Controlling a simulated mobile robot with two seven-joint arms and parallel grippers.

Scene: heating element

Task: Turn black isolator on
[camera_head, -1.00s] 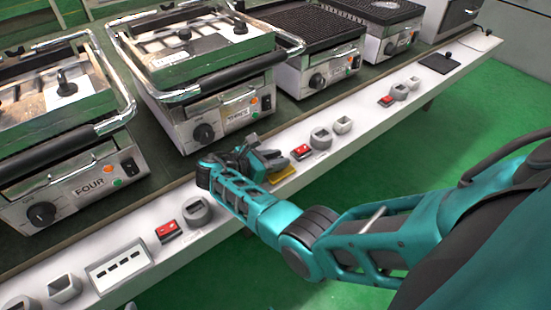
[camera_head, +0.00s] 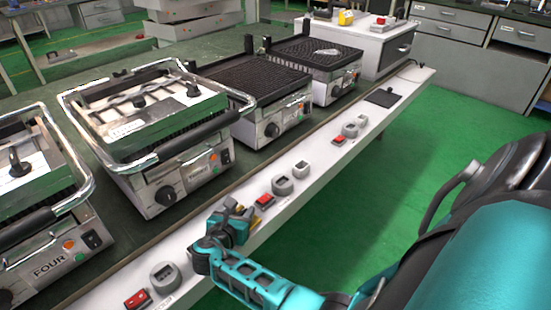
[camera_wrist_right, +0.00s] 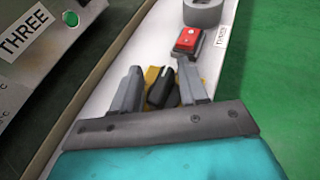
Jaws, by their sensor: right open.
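The black isolator handle (camera_wrist_right: 163,88) stands on a yellow base (camera_wrist_right: 152,76) on the white strip. In the right wrist view it lies between the two grey fingers of my right gripper (camera_wrist_right: 162,88). The fingers are apart, one on each side of the handle; I cannot tell whether either touches it. In the head view my right gripper (camera_head: 236,222) is low over the strip, and only a bit of the yellow base (camera_head: 256,221) shows beside it. The gripper hides the handle there. My left gripper is not in view.
A red switch (camera_wrist_right: 187,40) and a grey round socket (camera_wrist_right: 203,12) sit just beyond the isolator. The grill labelled THREE (camera_head: 160,160) stands on the bench to the left. More grills and hotplates line the bench. Green floor (camera_head: 370,190) lies open to the right.

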